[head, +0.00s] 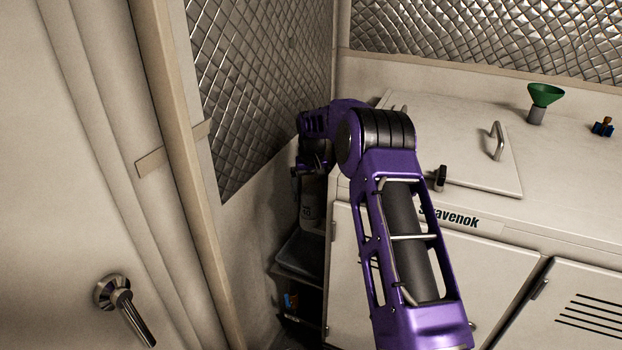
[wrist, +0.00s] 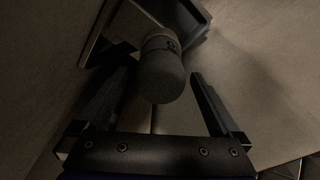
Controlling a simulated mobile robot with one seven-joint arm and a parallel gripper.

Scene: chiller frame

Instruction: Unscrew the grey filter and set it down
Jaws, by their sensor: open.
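The grey filter (wrist: 161,76) is a cylinder with a rounded end and a lighter band with dark print near its far end. In the wrist view it hangs from or joins a dark frame part above it; the joint itself is hard to make out. My gripper (wrist: 158,95) is open, with one finger on each side of the filter and gaps showing.
Dark shelves (head: 300,255) sit low in the gap. The quilted metal wall (head: 260,80) is close on the left.

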